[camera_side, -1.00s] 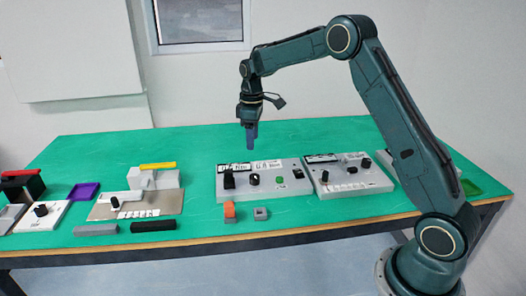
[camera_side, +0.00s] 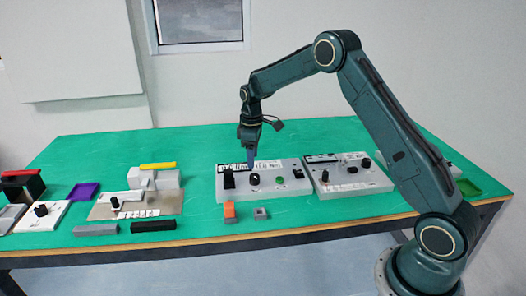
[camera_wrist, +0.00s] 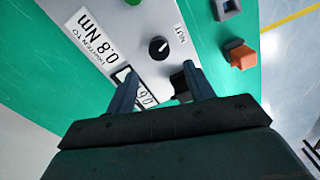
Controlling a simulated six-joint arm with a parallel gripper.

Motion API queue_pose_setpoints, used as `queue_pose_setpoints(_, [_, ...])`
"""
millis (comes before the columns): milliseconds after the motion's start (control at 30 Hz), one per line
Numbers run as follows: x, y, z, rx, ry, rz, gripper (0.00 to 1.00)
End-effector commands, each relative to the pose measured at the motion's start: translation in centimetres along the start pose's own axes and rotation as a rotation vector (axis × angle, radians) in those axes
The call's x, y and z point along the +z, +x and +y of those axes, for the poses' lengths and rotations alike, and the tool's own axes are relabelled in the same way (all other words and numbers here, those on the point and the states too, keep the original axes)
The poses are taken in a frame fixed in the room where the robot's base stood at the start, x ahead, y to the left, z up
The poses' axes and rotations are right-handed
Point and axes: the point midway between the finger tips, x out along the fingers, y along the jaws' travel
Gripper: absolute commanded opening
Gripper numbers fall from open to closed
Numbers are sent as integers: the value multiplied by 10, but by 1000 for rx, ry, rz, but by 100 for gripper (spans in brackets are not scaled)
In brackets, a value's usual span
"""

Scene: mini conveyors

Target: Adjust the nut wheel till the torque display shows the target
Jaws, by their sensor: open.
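The nut wheel is a round black knob (camera_side: 254,179) with a white pointer mark, on a pale grey panel (camera_side: 262,195). In the wrist view the nut wheel (camera_wrist: 158,48) is beside the label "NUT". The target label (camera_wrist: 97,36) reads "TIGHTEN TO 0.8 Nm". The torque display (camera_wrist: 146,97) is partly hidden by my left finger, and its full reading cannot be told. My gripper (camera_side: 251,164) points down just above the knob, apart from it. In the wrist view my gripper (camera_wrist: 160,70) is open and empty, with the knob ahead of the gap between its fingers.
A black block (camera_side: 229,179) and a green button (camera_side: 279,179) flank the knob on the same panel. An orange block (camera_side: 229,210) and a grey socket block (camera_side: 261,214) sit in front. A second panel (camera_side: 347,186) stands to the right.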

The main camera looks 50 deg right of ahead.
Motion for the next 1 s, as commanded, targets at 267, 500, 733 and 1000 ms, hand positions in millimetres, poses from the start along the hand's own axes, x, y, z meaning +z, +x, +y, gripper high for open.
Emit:
queue_pose_setpoints(267, [0, 44, 0, -2, 0, -2, 53])
queue_pose_setpoints(500, [0, 69, 0, -2, 0, -1, 53])
queue_pose_setpoints(733, [0, 77, 0, -1, 0, 0, 53])
queue_pose_setpoints(1000, [0, 77, 0, -1, 0, 0, 45])
